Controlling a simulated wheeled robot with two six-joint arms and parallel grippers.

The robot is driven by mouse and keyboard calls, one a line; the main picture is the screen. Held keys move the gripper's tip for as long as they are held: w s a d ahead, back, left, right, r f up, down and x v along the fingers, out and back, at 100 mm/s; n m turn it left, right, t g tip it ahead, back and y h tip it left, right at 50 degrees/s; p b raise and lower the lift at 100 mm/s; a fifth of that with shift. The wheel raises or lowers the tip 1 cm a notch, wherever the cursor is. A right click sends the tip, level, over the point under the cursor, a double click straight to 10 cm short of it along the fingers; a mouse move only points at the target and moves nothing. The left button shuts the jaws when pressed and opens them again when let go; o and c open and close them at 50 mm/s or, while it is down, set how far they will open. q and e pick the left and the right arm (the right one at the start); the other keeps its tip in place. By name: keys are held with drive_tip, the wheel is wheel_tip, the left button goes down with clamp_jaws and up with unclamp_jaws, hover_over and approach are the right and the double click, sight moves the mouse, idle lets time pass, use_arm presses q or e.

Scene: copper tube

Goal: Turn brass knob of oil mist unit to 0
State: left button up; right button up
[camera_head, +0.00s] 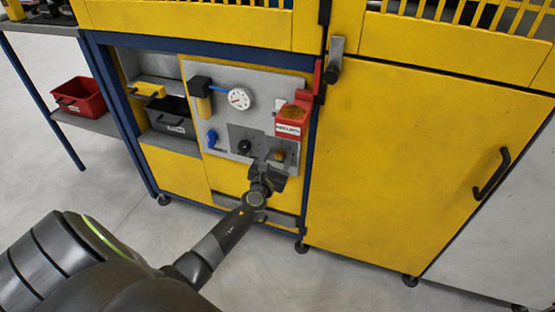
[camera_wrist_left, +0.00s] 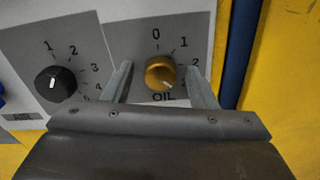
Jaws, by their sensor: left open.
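The brass knob (camera_wrist_left: 160,72) sits on a grey plate marked "OIL" (camera_wrist_left: 164,97), with 0 above it and 1 and 2 on its right side. A pale mark on the knob seems to face the lower right, not the 0; it is small. In the head view the knob (camera_head: 278,155) is at the lower right of the panel. My left gripper (camera_head: 268,170) is in front of it. In the left wrist view its open fingers (camera_wrist_left: 158,68) are on either side of the knob, with a gap visible on both sides. My right gripper is not in view.
A black knob (camera_wrist_left: 55,84) with its own scale is left of the brass one. A blue frame post (camera_wrist_left: 241,50) stands to the right.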

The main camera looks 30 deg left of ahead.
use_arm(q)
drive_tip(key=c, duration=1)
